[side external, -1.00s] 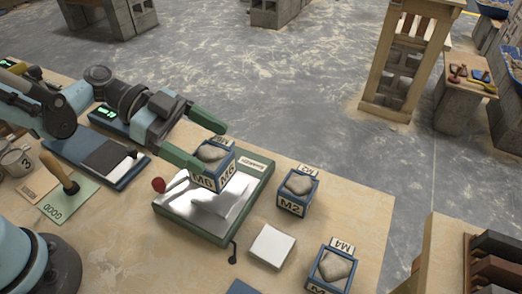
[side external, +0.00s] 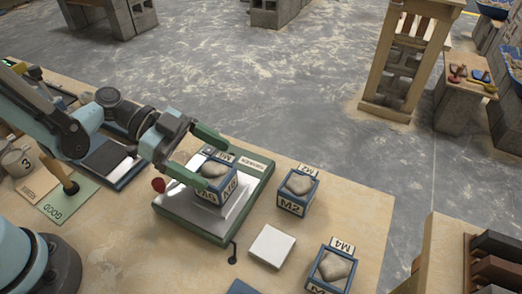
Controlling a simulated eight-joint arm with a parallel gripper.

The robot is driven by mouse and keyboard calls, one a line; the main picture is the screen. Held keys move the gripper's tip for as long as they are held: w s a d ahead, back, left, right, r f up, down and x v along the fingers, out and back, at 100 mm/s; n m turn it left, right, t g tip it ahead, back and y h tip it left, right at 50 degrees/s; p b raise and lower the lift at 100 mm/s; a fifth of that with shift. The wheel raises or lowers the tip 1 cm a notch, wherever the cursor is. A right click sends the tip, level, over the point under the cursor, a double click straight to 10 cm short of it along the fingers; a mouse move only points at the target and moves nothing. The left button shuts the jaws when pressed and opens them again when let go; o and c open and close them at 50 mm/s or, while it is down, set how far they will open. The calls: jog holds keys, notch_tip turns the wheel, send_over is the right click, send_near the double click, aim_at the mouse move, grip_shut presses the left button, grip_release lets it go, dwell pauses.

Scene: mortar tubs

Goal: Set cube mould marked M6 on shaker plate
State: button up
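The cube mould marked M6 (side external: 229,188) is a blue-framed box with a grey lump on top and white labels. It is upright over the shiny top of the green-framed shaker plate (side external: 240,207), toward its back part. I cannot tell for sure whether its base touches the plate. My gripper (side external: 216,166) reaches in from the left, its two green fingers on opposite sides of the mould, apparently shut on it. The near finger hides part of the mould's left face.
Mould M2 (side external: 291,204) and mould M4 (side external: 319,285) stand right of the plate. A white square tile (side external: 271,246) lies in front of it. A red knob (side external: 158,185) is at the plate's left edge. A GOOD card (side external: 72,203) with a wooden-handled tool lies left.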

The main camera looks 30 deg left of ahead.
jog(key=shift+o, duration=0.3)
jog(key=shift+r, duration=0.1)
jog(key=shift+a+r, duration=0.2)
jog(key=shift+a, duration=0.05)
jog(key=s+a+r+n+t+y, duration=0.1)
jog(key=a+r+n+t+y, duration=0.1)
jog(key=a+n+y, duration=0.4)
jog(key=s+a+r+n+t+y, duration=0.1)
jog(key=a+r+n+t+y, duration=0.2)
jog(key=a+n+y, duration=0.3)
jog(key=shift+a+r+n+y, duration=0.15)
jog(key=shift+a+n+y, duration=0.15)
jog(key=shift+a+n, duration=1.75)
jog(key=shift+s, duration=0.15)
jog(key=shift+c, duration=0.5)
